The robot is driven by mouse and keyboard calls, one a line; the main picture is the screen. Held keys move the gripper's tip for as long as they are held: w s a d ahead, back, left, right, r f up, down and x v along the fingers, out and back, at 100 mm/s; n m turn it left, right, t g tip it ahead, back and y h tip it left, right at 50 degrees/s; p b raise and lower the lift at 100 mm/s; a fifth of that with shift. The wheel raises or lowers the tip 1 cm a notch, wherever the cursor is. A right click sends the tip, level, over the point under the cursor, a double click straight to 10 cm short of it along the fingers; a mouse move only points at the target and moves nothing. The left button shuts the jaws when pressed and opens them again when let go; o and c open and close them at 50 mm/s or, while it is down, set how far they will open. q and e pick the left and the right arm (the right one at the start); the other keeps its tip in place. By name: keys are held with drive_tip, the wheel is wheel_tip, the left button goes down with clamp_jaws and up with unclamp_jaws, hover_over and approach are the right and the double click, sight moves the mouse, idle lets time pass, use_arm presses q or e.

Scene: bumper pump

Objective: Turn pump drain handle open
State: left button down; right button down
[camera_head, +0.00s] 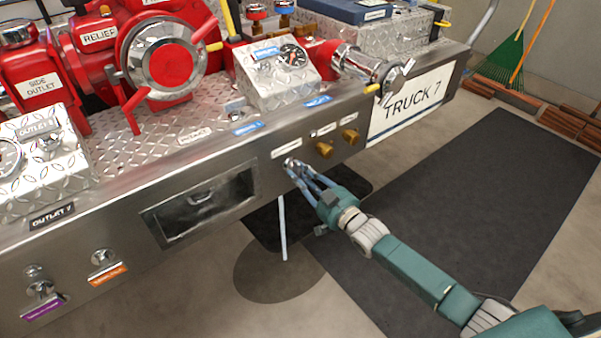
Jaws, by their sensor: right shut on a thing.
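The pump drain handle (290,163) is a small metal fitting on the front face of the bumper (110,205), under a white label. My right gripper (294,168) reaches it from the lower right and is shut on it. The fingers cover most of the handle, so its turn angle cannot be told. A pale thin drain pipe (283,228) hangs down below the bumper under the gripper. My left gripper is not in view.
Two brass knobs (323,149) (350,137) sit just right of the handle. An open recess (200,203) lies to its left. Pull knobs (105,258) are at the lower left. Red pump parts (165,60) stand above. A dark mat (480,180) covers clear floor at right.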

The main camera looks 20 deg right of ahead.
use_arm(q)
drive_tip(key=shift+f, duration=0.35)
use_arm(e)
drive_tip(key=shift+d+f+n, duration=0.1)
drive_tip(key=shift+d+n, duration=0.1)
drive_tip(key=shift+n, duration=0.2)
drive_tip(key=c, duration=1.7)
unclamp_jaws()
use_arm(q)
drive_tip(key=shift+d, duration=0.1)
use_arm(e)
drive_tip(key=shift+o, duration=0.2)
drive_tip(key=shift+s, duration=0.1)
drive_tip(key=v, duration=1.2)
